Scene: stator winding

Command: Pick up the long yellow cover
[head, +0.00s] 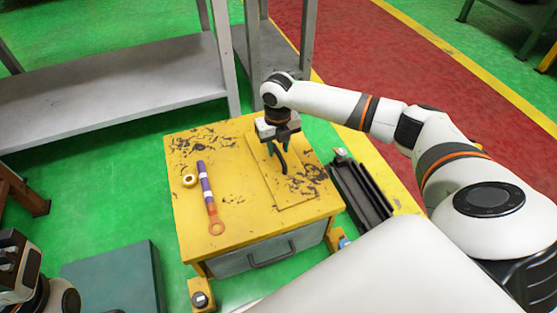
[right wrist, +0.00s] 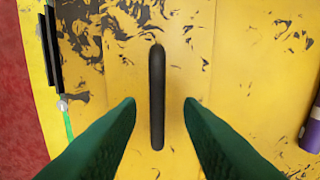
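The long yellow cover (head: 262,180) is a flat worn rectangular panel lying in the top of the yellow cabinet. A black bar handle (right wrist: 157,95) stands along its middle. The cover's bare surface also shows in the right wrist view (right wrist: 188,75). My right gripper (head: 278,150) points down over the cover. In the right wrist view its two green fingers (right wrist: 160,102) are open, one on each side of the handle, with a gap on both sides. My left gripper (head: 12,258) shows only in part at the bottom left edge; its fingers are out of sight.
On the yellow cabinet top (head: 250,222) lie a purple-and-orange tool (head: 206,190) and a small yellow ring (head: 189,181). A black rack (head: 358,190) stands right of the cabinet. A teal box (head: 115,283) is at lower left, and grey shelving (head: 110,88) stands behind.

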